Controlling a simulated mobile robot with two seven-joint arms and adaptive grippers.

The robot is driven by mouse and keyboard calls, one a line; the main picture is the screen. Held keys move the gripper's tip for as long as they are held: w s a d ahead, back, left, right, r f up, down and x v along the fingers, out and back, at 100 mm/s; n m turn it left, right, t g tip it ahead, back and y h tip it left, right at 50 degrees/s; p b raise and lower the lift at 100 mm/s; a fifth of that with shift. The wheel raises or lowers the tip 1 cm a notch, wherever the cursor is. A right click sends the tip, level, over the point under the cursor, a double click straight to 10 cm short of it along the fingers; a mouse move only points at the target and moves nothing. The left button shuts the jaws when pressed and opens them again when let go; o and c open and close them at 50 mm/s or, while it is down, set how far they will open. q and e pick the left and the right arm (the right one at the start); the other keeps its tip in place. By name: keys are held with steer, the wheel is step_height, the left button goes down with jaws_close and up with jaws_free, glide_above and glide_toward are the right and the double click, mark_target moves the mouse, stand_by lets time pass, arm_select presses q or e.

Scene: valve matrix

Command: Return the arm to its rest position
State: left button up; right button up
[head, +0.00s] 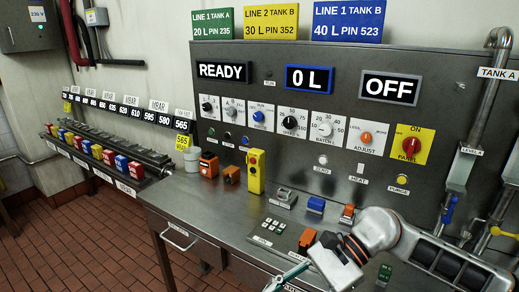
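My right arm comes in from the lower right, over the right part of the steel bench (190,220). Its gripper (284,279) is low in the picture, in front of the bench's small control buttons, pointing left and down. The fingers are small and partly cut off by the bottom edge, so I cannot tell whether they are open or shut. No held thing shows. My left arm and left gripper are not in view.
A control panel (290,75) with READY, 0 L and OFF displays rises behind the bench. A yellow button box (255,172) stands on the bench. A row of coloured valve blocks (97,151) is at left. Pipes (466,160) run at right. The tiled floor (90,245) at lower left is clear.

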steer(key=w+a+r+m+t+y, duration=0.1)
steer(key=a+r+m+t+y, duration=0.2)
steer(key=m+y, duration=0.35)
steer(key=w+a+r+m+t+y, duration=0.2)
steer(key=a+r+m+t+y, duration=0.15)
steer(key=m, duration=0.65)
steer(key=w+d+f+m+t+h, duration=0.4)
steer(key=m+t, duration=0.3)
steer(key=m, duration=0.4)
steer(key=w+d+f+m+t+h, duration=0.35)
steer(key=d+f+m+t, duration=0.3)
steer(key=m, duration=0.55)
steer(key=s+d+f+m+h, duration=0.2)
steer(key=d+f+m+h, duration=0.25)
steer(key=f, duration=0.25)
steer(key=s+d+f+m+h, duration=0.2)
steer(key=d+f+m+h, duration=0.1)
steer(key=f+m, duration=0.3)
steer(key=s+d+f+m+g+h, duration=0.2)
steer(key=s+d+f+m, duration=0.1)
steer(key=s+f, duration=0.3)
steer(key=s+d+f+m+g+h, duration=0.1)
steer(key=s+d+f+m+g, duration=0.2)
steer(key=s+f, duration=0.3)
step_height(320, 180, down, 3)
steer(key=shift+s+d+r+m+h, duration=0.1)
steer(key=shift+s+d+m+h, duration=0.15)
steer(key=shift+m+h, duration=0.2)
steer(key=shift+w, duration=0.1)
steer(key=shift+c, duration=0.4)
